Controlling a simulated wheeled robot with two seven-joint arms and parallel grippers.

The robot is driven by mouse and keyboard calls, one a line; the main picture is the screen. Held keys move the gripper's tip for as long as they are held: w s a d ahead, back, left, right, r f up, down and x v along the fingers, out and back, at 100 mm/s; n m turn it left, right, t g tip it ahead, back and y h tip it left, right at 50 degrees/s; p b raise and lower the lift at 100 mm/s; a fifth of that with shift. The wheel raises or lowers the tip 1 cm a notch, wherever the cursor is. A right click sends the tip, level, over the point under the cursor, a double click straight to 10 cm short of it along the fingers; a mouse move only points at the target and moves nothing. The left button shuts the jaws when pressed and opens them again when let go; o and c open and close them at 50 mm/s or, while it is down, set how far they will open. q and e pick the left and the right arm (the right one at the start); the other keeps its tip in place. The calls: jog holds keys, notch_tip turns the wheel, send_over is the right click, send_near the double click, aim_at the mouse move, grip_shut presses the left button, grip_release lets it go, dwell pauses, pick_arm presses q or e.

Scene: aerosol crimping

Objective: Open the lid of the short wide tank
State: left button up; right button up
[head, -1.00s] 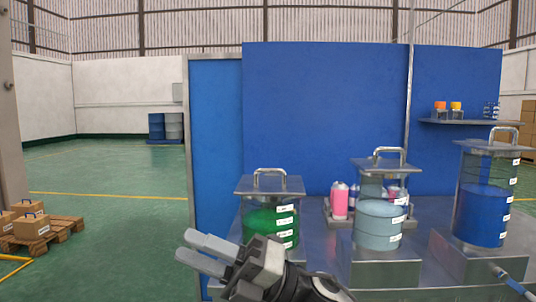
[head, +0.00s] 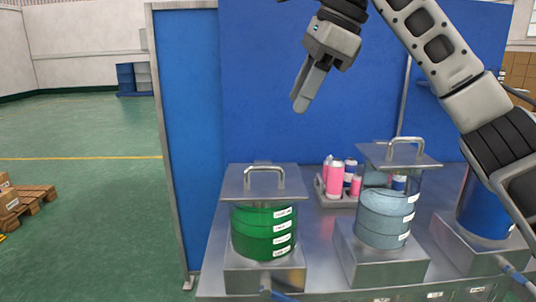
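The short wide tank (head: 262,232) holds green liquid and stands at the left end of the steel bench on a metal base. Its flat square lid (head: 231,186) lies on top, closed, with an arched metal handle (head: 265,172). My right gripper (head: 301,100) hangs above the bench, in front of the blue panel, above and right of the lid and apart from it. Its fingers point down and overlap from this side, so their opening cannot be told. It shows nothing held. My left gripper is out of view.
A tank with grey-blue liquid (head: 384,220) and a lidded handle stands to the right; a blue-liquid tank (head: 482,212) is partly behind my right arm. A tray (head: 337,202) with pink and other cans sits behind. A blue panel (head: 270,120) backs the bench (head: 325,245).

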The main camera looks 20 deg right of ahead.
aim_at(269, 169)
jog(key=x, duration=1.3)
jog(key=shift+w+b, duration=0.1)
jog(key=shift+b, duration=0.2)
grip_shut()
